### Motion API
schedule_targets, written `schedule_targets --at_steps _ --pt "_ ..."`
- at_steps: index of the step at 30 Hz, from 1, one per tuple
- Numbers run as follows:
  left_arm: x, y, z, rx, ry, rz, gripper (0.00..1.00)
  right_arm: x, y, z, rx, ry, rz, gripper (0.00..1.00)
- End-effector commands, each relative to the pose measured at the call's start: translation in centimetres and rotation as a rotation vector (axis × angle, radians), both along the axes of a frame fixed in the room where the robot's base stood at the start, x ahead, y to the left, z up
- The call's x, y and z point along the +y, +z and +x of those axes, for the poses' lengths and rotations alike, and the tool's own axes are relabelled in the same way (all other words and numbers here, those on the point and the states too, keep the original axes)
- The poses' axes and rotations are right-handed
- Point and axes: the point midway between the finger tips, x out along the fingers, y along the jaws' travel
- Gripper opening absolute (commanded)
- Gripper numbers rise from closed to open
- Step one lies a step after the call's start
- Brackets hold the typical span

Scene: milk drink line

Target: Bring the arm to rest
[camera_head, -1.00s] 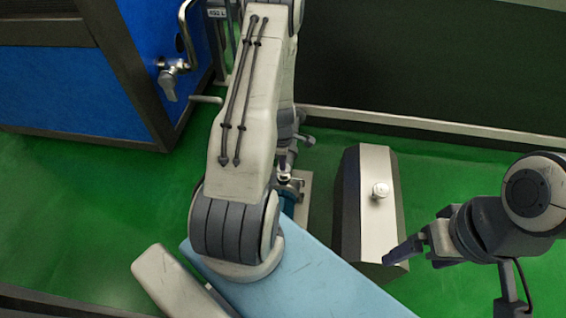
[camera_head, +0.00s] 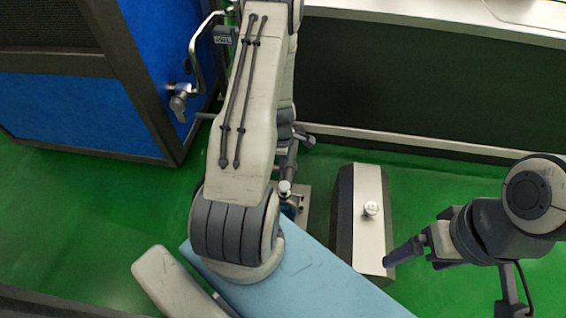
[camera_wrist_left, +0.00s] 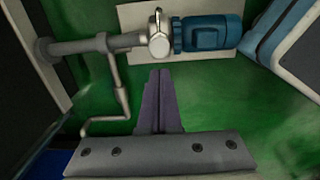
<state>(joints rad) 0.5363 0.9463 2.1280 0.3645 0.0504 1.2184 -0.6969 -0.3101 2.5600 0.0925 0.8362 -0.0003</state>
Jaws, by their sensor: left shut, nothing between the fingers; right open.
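My left arm (camera_head: 245,110) reaches up through the middle of the head view, and its gripper cannot be made out there. In the left wrist view, my left gripper (camera_wrist_left: 158,100) has its two dark fingers together with nothing between them, above the green floor. A pipe with a blue motor lies beyond the fingertips. My right gripper (camera_head: 413,263) is open and empty at the right of the head view, beside the pale-topped box.
The dark box with a pale top and knob (camera_head: 371,209) stands near my right gripper. A blue cabinet (camera_head: 75,110) with a tap (camera_head: 180,100) is at left. A dark-fronted counter (camera_head: 430,85) spans the back. A blue motor (camera_wrist_left: 210,33) and pipe (camera_wrist_left: 95,44) show in the left wrist view.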

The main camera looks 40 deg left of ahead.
Motion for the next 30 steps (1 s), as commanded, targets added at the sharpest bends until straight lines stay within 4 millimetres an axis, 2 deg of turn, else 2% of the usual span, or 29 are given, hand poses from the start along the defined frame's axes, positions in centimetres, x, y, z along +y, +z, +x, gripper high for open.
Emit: schedule_targets --at_steps 10,14,17,20,22,26,30 --pt "0.0 0.0 0.1 -0.001 -0.003 0.001 0.00 0.0 0.0 0.0 0.000 0.000 0.000 0.92" --pt "-1.4 1.5 1.1 -0.012 -0.092 -0.001 0.00 0.0 0.0 0.0 0.000 0.000 0.000 0.92" --pt "-4.5 4.5 2.8 -0.030 -0.287 -0.008 0.00 0.0 0.0 0.0 0.000 0.000 0.000 0.92" --pt "-9.5 8.7 4.1 -0.052 -0.577 -0.017 0.00 0.0 0.0 0.0 0.000 0.000 0.000 0.92" --pt "-13.3 11.8 4.1 -0.065 -0.802 -0.023 0.00 0.0 0.0 0.0 0.000 0.000 0.000 0.92" --pt "-20.1 17.0 2.3 -0.086 -1.225 -0.030 0.00 0.0 0.0 0.0 0.000 0.000 0.000 0.92" --pt "-25.9 21.8 -1.9 -0.104 -1.676 -0.030 0.00 0.0 0.0 0.0 0.000 0.000 0.000 0.92"
